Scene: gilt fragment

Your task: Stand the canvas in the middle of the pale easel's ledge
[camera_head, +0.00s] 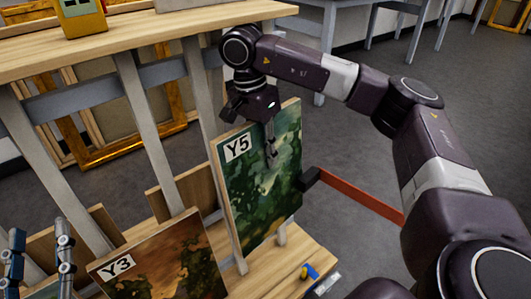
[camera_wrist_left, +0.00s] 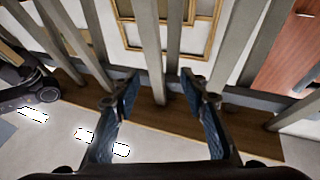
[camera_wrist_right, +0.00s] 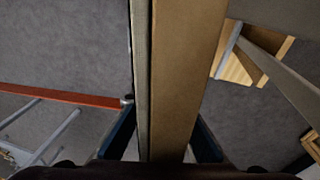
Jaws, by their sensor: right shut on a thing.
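The canvas (camera_head: 250,215) is an upright, slightly tilted panel with a dark green painting and a white Y5 label. My right gripper (camera_head: 270,150) is shut on its upper edge, one finger over the painted face. In the right wrist view the canvas's brown edge (camera_wrist_right: 180,70) runs between the fingers (camera_wrist_right: 163,140). I cannot tell whether its bottom touches the wooden base below. My left gripper (camera_head: 40,262) is open and empty at the lower left; the left wrist view shows its spread fingers (camera_wrist_left: 158,90) facing grey slats. I cannot pick out the pale easel for certain.
A rack with grey slats (camera_head: 145,130) and a wooden top (camera_head: 150,35) stands at the left. A brown canvas labelled Y3 (camera_head: 165,265) is in it, beside the held canvas. A red-orange bar (camera_head: 355,195) lies right of the canvas. Grey floor (camera_head: 460,90) is open beyond.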

